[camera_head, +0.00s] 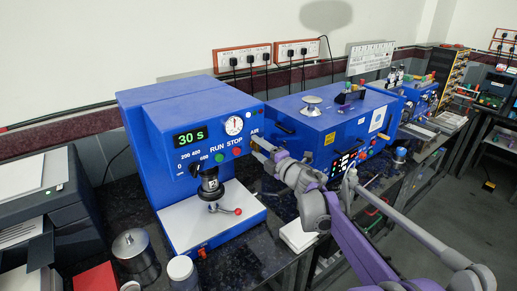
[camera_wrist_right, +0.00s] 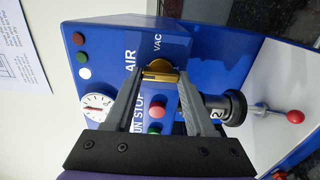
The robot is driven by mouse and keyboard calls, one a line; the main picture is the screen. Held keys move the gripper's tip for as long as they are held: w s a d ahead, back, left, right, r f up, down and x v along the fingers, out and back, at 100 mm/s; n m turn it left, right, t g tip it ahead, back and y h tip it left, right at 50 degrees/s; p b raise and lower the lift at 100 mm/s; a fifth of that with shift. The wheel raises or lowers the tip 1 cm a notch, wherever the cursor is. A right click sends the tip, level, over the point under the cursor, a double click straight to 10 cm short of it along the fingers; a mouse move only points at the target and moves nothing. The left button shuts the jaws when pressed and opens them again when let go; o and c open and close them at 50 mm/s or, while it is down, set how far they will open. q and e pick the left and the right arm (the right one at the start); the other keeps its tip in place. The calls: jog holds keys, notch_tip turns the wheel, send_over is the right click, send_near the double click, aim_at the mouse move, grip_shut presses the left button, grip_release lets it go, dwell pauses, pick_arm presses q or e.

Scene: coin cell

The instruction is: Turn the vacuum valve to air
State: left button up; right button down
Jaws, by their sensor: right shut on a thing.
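The blue press machine (camera_head: 158,143) stands on the dark bench, with a "30 s" display, a gauge and RUN and STOP buttons on its front. The brass vacuum valve (camera_wrist_right: 163,77) is on its front panel, beside the printed words AIR and VAC. My right gripper (camera_head: 259,147) reaches the panel's right edge from the right. In the right wrist view, its fingertips (camera_wrist_right: 160,78) are shut on the brass handle, one on each side. The fingers and arm hide most of the valve in the head view. I cannot tell which word the handle points to. My left gripper is out of view.
A lever with a red ball (camera_head: 237,211) and a black knob (camera_head: 210,184) sit below the panel. A second blue machine (camera_head: 318,120) stands close behind my right arm. A metal jar (camera_head: 133,250) and a white-lidded jar (camera_head: 181,270) stand at front left.

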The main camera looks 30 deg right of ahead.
jog(key=shift+c, duration=1.2)
grip_release()
jog(key=shift+s, duration=0.1)
jog(key=s+b, duration=0.1)
jog(key=s, duration=0.9)
jog(key=shift+s+d, duration=0.3)
jog(key=shift+d, duration=0.15)
